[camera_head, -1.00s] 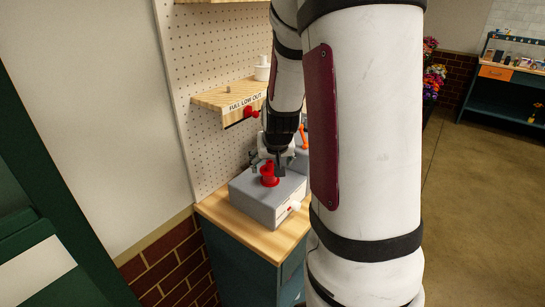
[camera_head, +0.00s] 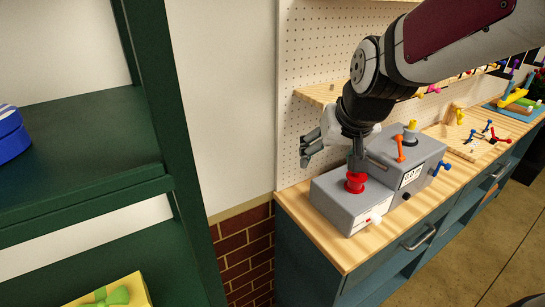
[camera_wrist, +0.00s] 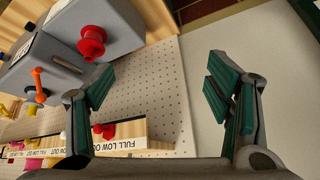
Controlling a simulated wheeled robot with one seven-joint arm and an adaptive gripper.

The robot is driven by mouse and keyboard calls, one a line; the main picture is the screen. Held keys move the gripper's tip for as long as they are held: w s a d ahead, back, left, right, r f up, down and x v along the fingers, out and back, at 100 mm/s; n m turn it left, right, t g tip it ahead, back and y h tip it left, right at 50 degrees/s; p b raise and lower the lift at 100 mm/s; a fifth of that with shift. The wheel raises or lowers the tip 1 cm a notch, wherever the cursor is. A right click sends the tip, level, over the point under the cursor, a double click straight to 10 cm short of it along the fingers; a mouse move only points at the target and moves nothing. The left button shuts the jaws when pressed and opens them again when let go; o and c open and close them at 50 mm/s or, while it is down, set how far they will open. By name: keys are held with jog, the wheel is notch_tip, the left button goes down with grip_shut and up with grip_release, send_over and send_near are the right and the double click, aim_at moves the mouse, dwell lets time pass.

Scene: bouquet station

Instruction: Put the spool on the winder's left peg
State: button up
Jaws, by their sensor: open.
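The red spool (camera_head: 355,183) stands upright on the low left part of the grey winder (camera_head: 337,205). Its top and flanges show in the wrist view (camera_wrist: 92,42). The left peg itself is mostly hidden by the spool, so I cannot see how far down the spool sits. My gripper (camera_head: 332,150) is open and empty, above and to the left of the spool. In the wrist view the spool lies outside the spread fingers (camera_wrist: 160,85), beyond the left one, with no visible contact.
A pegboard (camera_head: 300,120) and wooden shelf (camera_head: 318,93) are behind. A green rack (camera_head: 165,150) stands at left. Small coloured parts lie on the bench at right.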

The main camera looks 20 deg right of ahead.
jog(key=s+a+r+n+y, duration=0.1)
jog(key=s+a+r+n, duration=0.3)
jog(key=s+a, duration=0.7)
jog(key=shift+s+a+r, duration=0.25)
jog(key=shift+s+r, duration=0.25)
jog(key=shift+s, duration=0.2)
